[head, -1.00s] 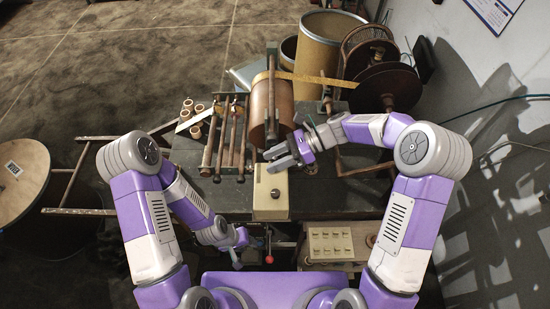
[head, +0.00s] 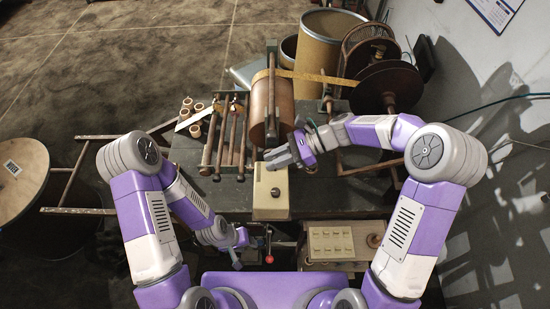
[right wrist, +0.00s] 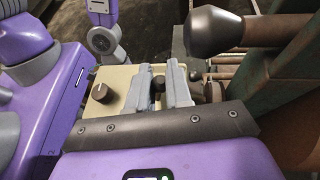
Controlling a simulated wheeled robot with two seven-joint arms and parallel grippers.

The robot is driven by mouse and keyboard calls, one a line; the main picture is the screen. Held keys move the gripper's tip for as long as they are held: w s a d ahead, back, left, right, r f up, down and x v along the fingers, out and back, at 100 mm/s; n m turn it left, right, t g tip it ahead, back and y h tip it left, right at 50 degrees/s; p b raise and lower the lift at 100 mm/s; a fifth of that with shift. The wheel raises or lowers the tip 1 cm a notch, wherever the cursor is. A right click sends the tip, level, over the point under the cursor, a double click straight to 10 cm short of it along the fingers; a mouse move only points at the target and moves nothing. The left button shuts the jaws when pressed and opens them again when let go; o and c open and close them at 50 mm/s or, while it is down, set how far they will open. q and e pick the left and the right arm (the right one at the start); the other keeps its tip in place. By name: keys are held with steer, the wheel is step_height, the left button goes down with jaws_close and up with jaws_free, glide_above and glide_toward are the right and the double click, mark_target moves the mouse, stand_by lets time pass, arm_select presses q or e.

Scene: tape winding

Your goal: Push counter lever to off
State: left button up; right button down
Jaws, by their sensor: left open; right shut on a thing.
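The counter is a beige box (head: 271,207) at the near edge of the dark bench. A dark knob (right wrist: 100,92) stands on its top in the right wrist view, beside the beige face (right wrist: 120,82). My right gripper (head: 274,159) is over the far end of the box. In the right wrist view its grey fingers (right wrist: 161,88) are closed around a small dark lever (right wrist: 158,84); the fingers hide most of it. Which way the lever points cannot be told. My left gripper (head: 238,262) is open and empty, low at the near side of the bench.
A copper-brown drum (head: 262,112) lies behind the box, with wooden bars (head: 228,140) to its left. A red-knobbed lever (head: 269,259) is below the bench's near edge, close to my left gripper. A crate of pale blocks (head: 330,240) stands at right.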

steer(key=shift+s+n+t+b, duration=0.2)
steer(key=shift+n+t+b, duration=0.1)
steer(key=s+n+t+b, duration=0.1)
steer(key=n+b, duration=0.1)
steer(key=b, duration=0.2)
steer(key=s+n+t+b, duration=0.1)
steer(key=t+b, duration=0.1)
steer(key=b, duration=0.2)
steer(key=shift+s+f+n+b, duration=0.15)
steer(key=shift+f+n+b, duration=0.15)
steer(key=shift+n, duration=0.1)
steer(key=shift+s+r+n+t+b, duration=0.1)
steer(key=shift+s+n+t+b, duration=0.15)
steer(key=shift+t+b, duration=0.5)
steer(key=shift+g, duration=0.25)
steer(key=c, duration=1.1)
jaws_free()
steer(key=shift+r, duration=0.1)
steer(key=p+v, duration=0.1)
steer(key=v, duration=0.6)
steer(key=shift+d+r, duration=0.15)
steer(key=shift+d, duration=0.1)
